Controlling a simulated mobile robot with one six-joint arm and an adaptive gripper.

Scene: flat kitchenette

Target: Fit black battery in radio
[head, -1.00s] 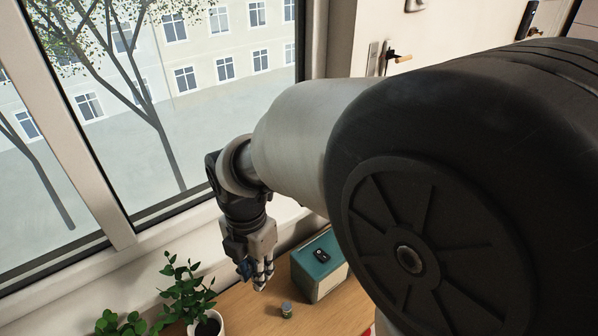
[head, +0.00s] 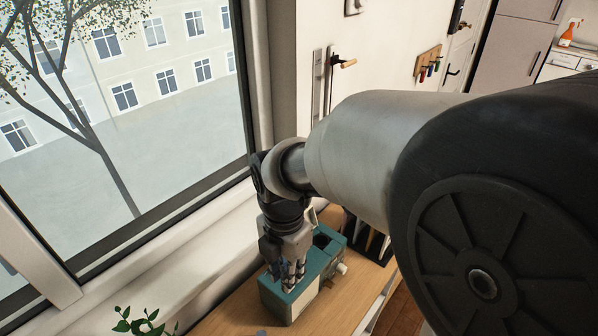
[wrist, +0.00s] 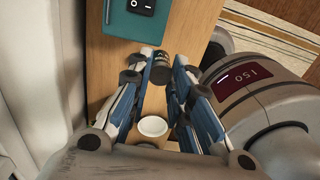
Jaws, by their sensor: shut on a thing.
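The black battery (wrist: 161,69) is a small dark cylinder with a lighter marking, between my fingertips in the wrist view. My gripper (wrist: 166,62) is shut on it. In the head view my gripper (head: 290,287) hangs fingers down and covers part of the radio, and the battery cannot be made out there. The radio (head: 285,304) is a teal and cream box on the wooden table, with a dark patch, perhaps an opening, on its far top part. In the wrist view the radio (wrist: 128,24) lies beyond the fingertips, with a black switch on its teal face.
A white round thing (wrist: 152,126) shows below, between my fingers. A dark rack (head: 366,241) stands behind the radio. A plant (head: 139,323) is at the near left. The window wall runs along the table's left side. Bare wood (head: 235,310) lies left of the radio.

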